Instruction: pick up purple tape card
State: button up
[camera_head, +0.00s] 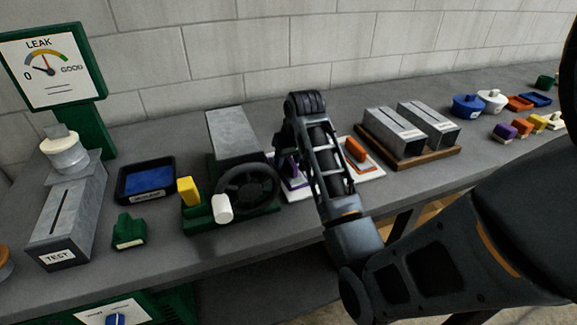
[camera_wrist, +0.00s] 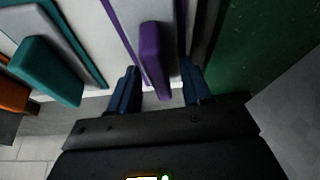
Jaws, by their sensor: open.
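The purple tape card shows in the wrist view as a card with a purple edge and a raised purple grip (camera_wrist: 153,58). My gripper (camera_wrist: 158,92) is open, with one dark blue finger on each side of that grip; I cannot tell whether either finger touches it. In the head view a small part of the purple card (camera_head: 291,168) shows on the white tray (camera_head: 366,178), left of my arm. My arm hides most of it and my fingertips there.
In the wrist view a teal card (camera_wrist: 45,70) lies left of the purple one, with an orange piece (camera_wrist: 14,95) beyond it. A green surface (camera_wrist: 255,50) is close on the right. In the head view a machine with a black handwheel (camera_head: 247,187) stands left of my gripper.

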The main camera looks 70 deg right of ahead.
jog(key=shift+f, duration=0.15)
dwell(0.3)
grip_shut()
